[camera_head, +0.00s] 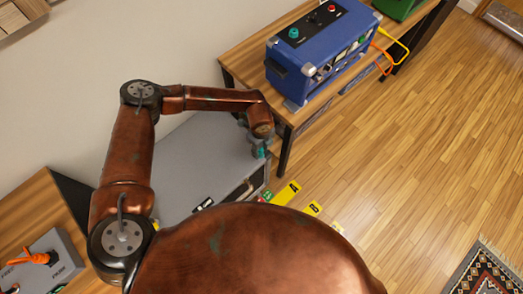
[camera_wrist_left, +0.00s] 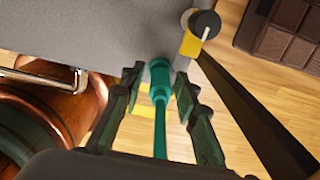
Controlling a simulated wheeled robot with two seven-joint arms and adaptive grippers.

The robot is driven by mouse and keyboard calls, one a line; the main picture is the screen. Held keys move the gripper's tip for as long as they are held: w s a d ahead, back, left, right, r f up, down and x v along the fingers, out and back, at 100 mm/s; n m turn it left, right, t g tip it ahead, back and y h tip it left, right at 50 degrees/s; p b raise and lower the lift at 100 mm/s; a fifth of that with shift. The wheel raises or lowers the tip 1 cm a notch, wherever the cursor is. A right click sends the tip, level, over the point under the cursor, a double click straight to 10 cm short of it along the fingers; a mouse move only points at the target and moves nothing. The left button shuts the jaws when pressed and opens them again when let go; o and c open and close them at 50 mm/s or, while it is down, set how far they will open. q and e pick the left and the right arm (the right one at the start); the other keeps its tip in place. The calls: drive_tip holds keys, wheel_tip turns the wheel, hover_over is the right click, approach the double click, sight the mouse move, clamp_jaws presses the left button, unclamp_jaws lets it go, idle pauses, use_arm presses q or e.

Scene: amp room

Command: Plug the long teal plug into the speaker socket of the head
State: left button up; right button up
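A teal plug (camera_wrist_left: 160,83) with a teal cable lies between the two fingers of my left gripper (camera_wrist_left: 161,88) in the left wrist view. The fingers stand apart, with narrow gaps beside the plug. In the head view my left gripper (camera_head: 262,148) is at the far right corner of a grey cabinet (camera_head: 190,160), below the table. The plug's tip is at the grey surface; I cannot tell whether it sits in anything. The blue amp head (camera_head: 318,55) stands on the wooden table. I cannot make out its speaker socket. My right gripper is not in view.
The wooden table (camera_head: 243,58) has dark legs near my left gripper. Yellow and orange cables (camera_head: 392,50) hang at the amp's right side. Yellow labels (camera_head: 287,192) show near the cabinet. A grey pedal (camera_head: 62,262) with an orange plug is at lower left.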

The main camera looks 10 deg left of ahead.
use_arm(q)
clamp_jaws()
drive_tip(key=shift+r, duration=0.15)
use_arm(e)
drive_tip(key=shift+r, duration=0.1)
use_arm(q)
drive_tip(key=shift+r+p, duration=2.4)
drive_tip(key=shift+r, duration=0.5)
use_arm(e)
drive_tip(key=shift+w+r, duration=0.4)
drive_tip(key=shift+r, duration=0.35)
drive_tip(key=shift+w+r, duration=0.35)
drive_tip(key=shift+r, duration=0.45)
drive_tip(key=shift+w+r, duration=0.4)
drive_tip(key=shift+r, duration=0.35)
